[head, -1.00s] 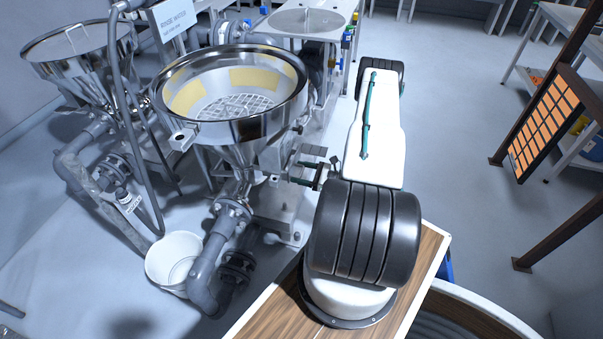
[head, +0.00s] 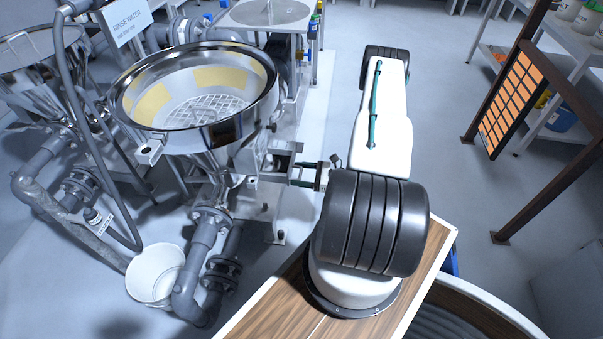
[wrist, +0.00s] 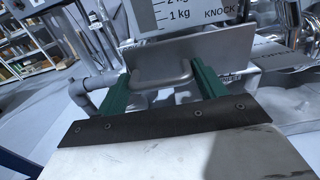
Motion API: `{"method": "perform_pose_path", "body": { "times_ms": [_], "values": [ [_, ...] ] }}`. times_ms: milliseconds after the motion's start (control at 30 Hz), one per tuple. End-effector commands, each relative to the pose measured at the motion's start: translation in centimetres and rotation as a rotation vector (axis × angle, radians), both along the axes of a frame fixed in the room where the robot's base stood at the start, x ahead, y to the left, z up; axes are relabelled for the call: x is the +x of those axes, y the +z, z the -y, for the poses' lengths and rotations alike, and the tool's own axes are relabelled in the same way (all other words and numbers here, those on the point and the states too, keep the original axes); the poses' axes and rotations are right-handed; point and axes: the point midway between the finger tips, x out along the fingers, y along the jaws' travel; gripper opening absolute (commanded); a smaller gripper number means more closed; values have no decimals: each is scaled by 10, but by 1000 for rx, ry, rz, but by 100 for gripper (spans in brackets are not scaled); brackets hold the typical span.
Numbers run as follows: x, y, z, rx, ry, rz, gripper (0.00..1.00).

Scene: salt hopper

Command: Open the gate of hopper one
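Hopper one, which I take to be the nearer steel funnel (head: 198,95) with yellow patches inside, stands left of my arm in the head view; no number is readable on it. A grey gate plate (wrist: 220,45) with a U-shaped handle (wrist: 162,77) faces me in the wrist view. My gripper (wrist: 160,82) has its green fingers apart, one at each side of the handle, tips close to the plate. Contact with the handle is not clear. In the head view my gripper (head: 305,173) is beside the hopper's lower outlet, small and partly hidden.
A second steel hopper (head: 35,60) stands at far left. A white bucket (head: 155,275) sits on the floor by grey pipes (head: 190,285). A brown frame with an orange panel (head: 512,100) and shelving are at right. The floor between is clear.

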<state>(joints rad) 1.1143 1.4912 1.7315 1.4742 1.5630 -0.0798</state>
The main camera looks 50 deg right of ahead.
Motion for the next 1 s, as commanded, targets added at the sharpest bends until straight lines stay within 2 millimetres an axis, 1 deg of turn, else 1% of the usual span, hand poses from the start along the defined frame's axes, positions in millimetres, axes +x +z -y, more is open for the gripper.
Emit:
{"method": "perform_pose_path", "body": {
  "times_ms": [33,67,367,467,700,800,900,1000],
  "values": [
    [0,0,1,-3,-1,1,81],
    [0,0,1,-3,-1,1,86],
    [-1,0,1,-2,-1,1,86],
    [-9,0,7,-2,-5,1,86],
    [-44,0,29,-2,-6,1,86],
    [-56,0,36,-2,-5,1,86],
    [-63,0,40,-3,-2,2,86],
    [-66,0,42,-2,-2,0,86]
  ]
}}
